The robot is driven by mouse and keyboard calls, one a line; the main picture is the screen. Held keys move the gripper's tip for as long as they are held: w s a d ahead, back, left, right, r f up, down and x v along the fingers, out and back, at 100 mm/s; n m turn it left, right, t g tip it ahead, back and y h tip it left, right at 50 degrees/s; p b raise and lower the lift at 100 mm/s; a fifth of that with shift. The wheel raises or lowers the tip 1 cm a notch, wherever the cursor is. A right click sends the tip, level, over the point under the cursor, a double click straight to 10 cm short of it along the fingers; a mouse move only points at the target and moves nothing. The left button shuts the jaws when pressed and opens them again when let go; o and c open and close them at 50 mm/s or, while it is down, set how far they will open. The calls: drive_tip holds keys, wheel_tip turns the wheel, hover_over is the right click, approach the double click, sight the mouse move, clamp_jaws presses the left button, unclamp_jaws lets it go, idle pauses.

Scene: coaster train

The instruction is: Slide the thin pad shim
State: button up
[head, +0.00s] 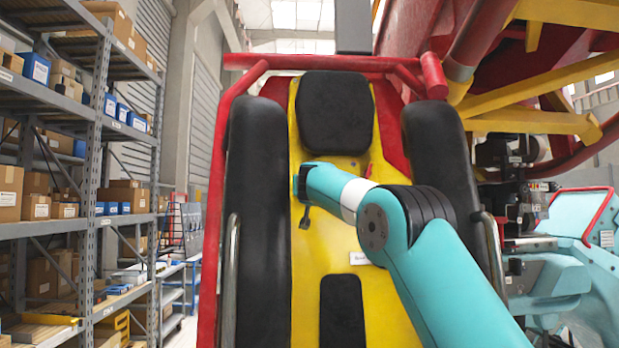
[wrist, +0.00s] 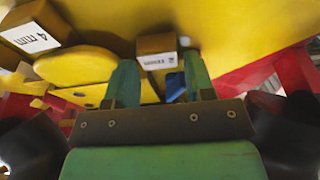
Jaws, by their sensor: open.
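My gripper (wrist: 159,66) shows in the wrist view as two green fingers, spread apart with a gap between them. An orange-brown block (wrist: 156,43) with a small white label lies beyond the gap; its label is too blurred to read surely. A similar block (wrist: 36,28) labelled "4 mm" is at the upper left, beside a yellow rounded pad (wrist: 75,65). I cannot tell which piece is the thin pad shim. In the head view my gripper (head: 304,212) is small and partly hidden, in front of the yellow seat back (head: 309,275).
Black side bolsters (head: 257,180) flank the seat, with a black headrest (head: 335,112) above and a red frame (head: 300,63) around it. Metal grab bars stand on both sides. Shelves (head: 98,150) with boxes are at left; yellow and red beams and machinery fill the right.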

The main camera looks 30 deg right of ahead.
drive_tip(key=shift+w+d, duration=0.15)
drive_tip(key=shift+w, duration=0.05)
clamp_jaws()
drive_tip(key=f+b, duration=0.3)
drive_tip(key=b, duration=0.1)
drive_tip(key=shift+s+a+f, duration=0.2)
drive_tip(key=shift+s+f, duration=0.1)
drive_tip(key=shift+f, duration=0.1)
drive_tip(key=shift+c, duration=0.7)
unclamp_jaws()
drive_tip(key=shift+f, duration=0.1)
drive_tip(key=shift+o, duration=0.7)
drive_tip(key=shift+s, duration=0.1)
